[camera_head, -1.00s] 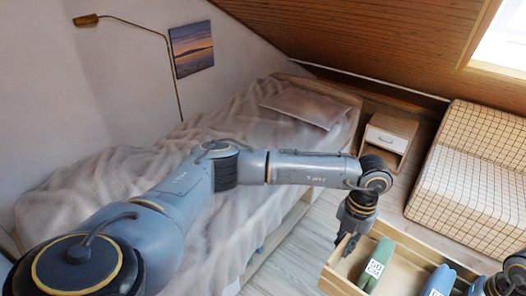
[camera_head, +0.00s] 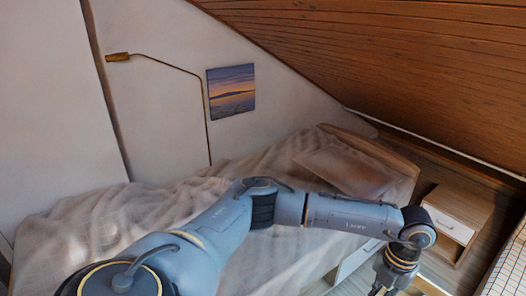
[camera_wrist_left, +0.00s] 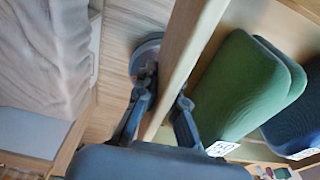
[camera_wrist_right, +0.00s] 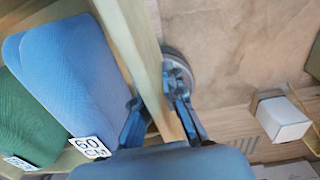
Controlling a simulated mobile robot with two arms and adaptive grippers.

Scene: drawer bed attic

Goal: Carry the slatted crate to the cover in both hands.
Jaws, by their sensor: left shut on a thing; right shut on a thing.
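The wooden crate shows in the left wrist view (camera_wrist_left: 186,48) and the right wrist view (camera_wrist_right: 141,38); the head view cuts nearly all of it off. A green item (camera_wrist_left: 240,88) and a blue item (camera_wrist_right: 72,75) with a printed label lie in it. My left gripper (camera_wrist_left: 165,97) is shut on one wall of the crate, a finger on each side. My right gripper (camera_wrist_right: 160,102) is shut on another part of its wall and is outside the head view. A rumpled pale cover (camera_head: 120,225) lies on the bed, behind my left arm.
A pillow (camera_head: 345,170) lies at the bed's far end. A wooden nightstand (camera_head: 457,205) with a white drawer stands right of the bed. A checked seat (camera_head: 508,265) shows at the right edge. A wall lamp (camera_head: 118,57) and the sloping wooden ceiling (camera_head: 400,60) are above.

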